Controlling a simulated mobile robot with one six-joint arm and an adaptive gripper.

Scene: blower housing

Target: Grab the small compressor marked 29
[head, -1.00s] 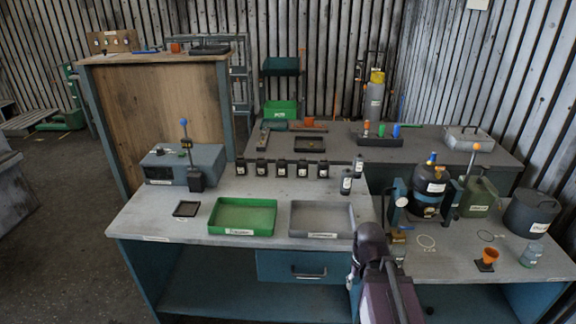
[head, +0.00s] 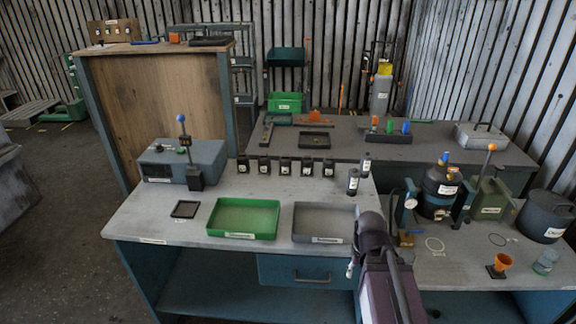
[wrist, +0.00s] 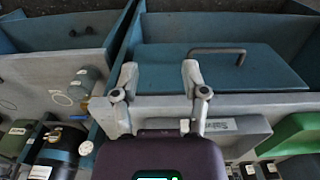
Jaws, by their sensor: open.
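Several small dark units with white labels stand in a row at the back of the grey bench, one of them in the middle (head: 284,167). The markings are too small to read, so I cannot tell which thing bears 29. A black round vessel (head: 440,187) with a blue top stands on the right bench, and it may be the dark one in the wrist view (wrist: 62,150). My gripper (wrist: 159,78) is open and empty, near the bench's front edge and drawer.
A green tray (head: 242,235) and a grey tray (head: 298,237) lie at the bench's front. A drawer (head: 305,271) is below. A grey box with a lever (head: 160,165) stands left.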

